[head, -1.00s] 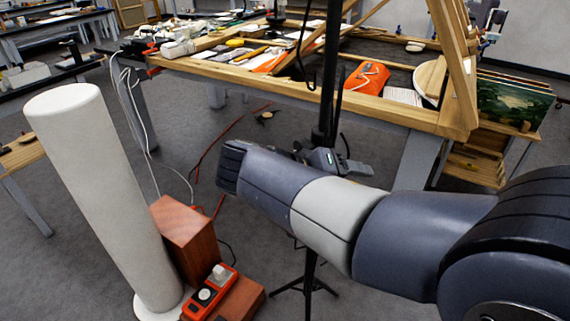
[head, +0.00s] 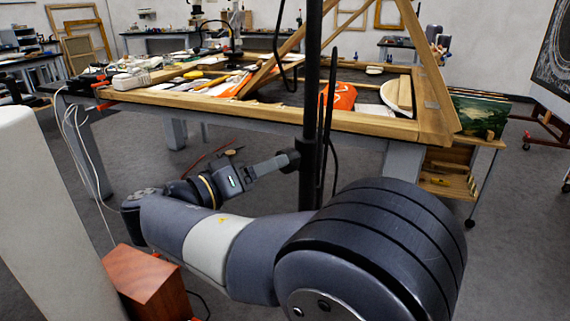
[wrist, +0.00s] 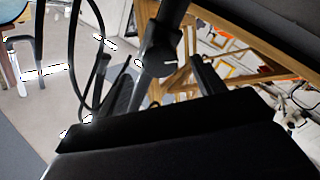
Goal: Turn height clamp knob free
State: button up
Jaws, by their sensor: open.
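A black upright stand pole (head: 313,90) rises in front of the wooden-framed table in the head view. A dark round knob or clamp part (head: 292,157) sits at its left side, below the table edge. My gripper (head: 281,162) reaches from the left up to this part. In the wrist view the pole (wrist: 172,15) and a dark clamp part (wrist: 159,62) lie just beyond and between the open fingers of my gripper (wrist: 166,85). I cannot tell whether the fingers touch the knob. The fingertips partly overlap the clamp in both views.
The table (head: 230,112) with its wooden frame stands just behind the pole. Black cables (wrist: 103,60) hang by the pole. A white column (head: 40,210) and a reddish wooden box (head: 145,282) stand at left. Grey floor is open at right.

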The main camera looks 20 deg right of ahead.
jog(key=shift+x, duration=2.75)
jog(key=shift+c, duration=0.4)
jog(key=c, duration=0.9)
